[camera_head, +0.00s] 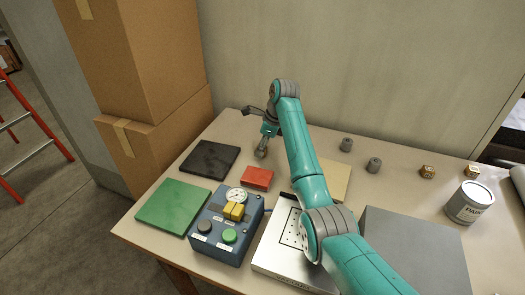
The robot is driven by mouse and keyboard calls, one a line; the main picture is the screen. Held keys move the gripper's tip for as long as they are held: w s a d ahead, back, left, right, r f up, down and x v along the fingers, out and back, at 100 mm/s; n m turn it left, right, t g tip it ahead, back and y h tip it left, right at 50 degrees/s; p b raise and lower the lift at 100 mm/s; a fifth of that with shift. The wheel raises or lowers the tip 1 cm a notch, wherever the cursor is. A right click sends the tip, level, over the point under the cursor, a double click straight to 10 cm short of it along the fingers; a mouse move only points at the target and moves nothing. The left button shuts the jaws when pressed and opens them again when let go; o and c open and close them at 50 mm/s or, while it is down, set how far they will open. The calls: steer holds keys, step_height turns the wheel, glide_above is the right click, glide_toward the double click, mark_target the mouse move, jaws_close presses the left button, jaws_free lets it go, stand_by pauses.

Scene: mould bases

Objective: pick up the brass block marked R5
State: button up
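Two small brass blocks stand at the right of the table, one brass block (427,172) left of the other brass block (471,170). Their marks are too small to read, so I cannot tell which is R5. My gripper (261,152) is over the back left part of the table, near the red plate (257,178) and far from both brass blocks. Its fingers are small and partly hidden by the wrist, so I cannot tell whether they are open or shut.
A blue control box (211,226), green plate (174,206) and black plate (209,160) lie at left. Grey cylinders (374,165) stand at the back. A paint tin (466,204) stands near the brass blocks. Cardboard boxes (160,135) rise beside the left edge.

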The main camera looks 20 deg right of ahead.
jaws_close()
steer(key=shift+r, duration=0.1)
